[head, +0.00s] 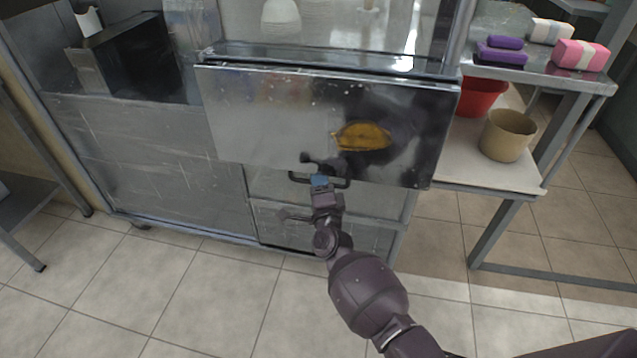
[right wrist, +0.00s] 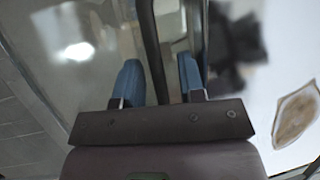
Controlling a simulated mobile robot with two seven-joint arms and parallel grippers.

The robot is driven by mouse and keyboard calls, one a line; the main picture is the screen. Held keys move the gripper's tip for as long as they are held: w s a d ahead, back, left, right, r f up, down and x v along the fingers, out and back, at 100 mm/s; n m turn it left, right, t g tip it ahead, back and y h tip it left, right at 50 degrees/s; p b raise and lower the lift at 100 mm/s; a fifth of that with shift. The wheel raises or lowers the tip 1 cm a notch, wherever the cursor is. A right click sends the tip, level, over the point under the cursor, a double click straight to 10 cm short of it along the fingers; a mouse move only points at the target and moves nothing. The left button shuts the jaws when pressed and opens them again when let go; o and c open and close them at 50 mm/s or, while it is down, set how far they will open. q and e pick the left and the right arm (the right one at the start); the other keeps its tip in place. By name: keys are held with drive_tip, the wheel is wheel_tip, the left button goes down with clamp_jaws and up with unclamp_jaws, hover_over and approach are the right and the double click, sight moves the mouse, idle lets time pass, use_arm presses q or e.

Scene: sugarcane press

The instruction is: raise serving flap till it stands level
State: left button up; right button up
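The serving flap (head: 270,115) is a shiny metal panel below the counter edge in the head view. It hangs down steeply from its top edge, with a yellow-brown patch (head: 362,137) on its face. A dark bar handle (head: 336,184) is at its lower edge. My right gripper (head: 320,181) is at this handle. In the right wrist view, the dark handle bar (right wrist: 153,50) passes between the two blue fingers of my right gripper (right wrist: 160,80). A gap shows between the bar and the right finger, so the gripper looks open around it. My left gripper is not in view.
A metal cabinet (head: 145,160) stands behind and left of the flap. At right, a side table (head: 520,180) holds a red bucket (head: 482,97) and a tan pot (head: 507,135). Sponges (head: 580,55) lie on a shelf above. The tiled floor in front is clear.

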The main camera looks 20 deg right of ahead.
drive_tip(key=shift+c, duration=0.4)
clamp_jaws()
drive_tip(key=shift+s+a+r, duration=0.1)
drive_tip(key=shift+r, duration=0.1)
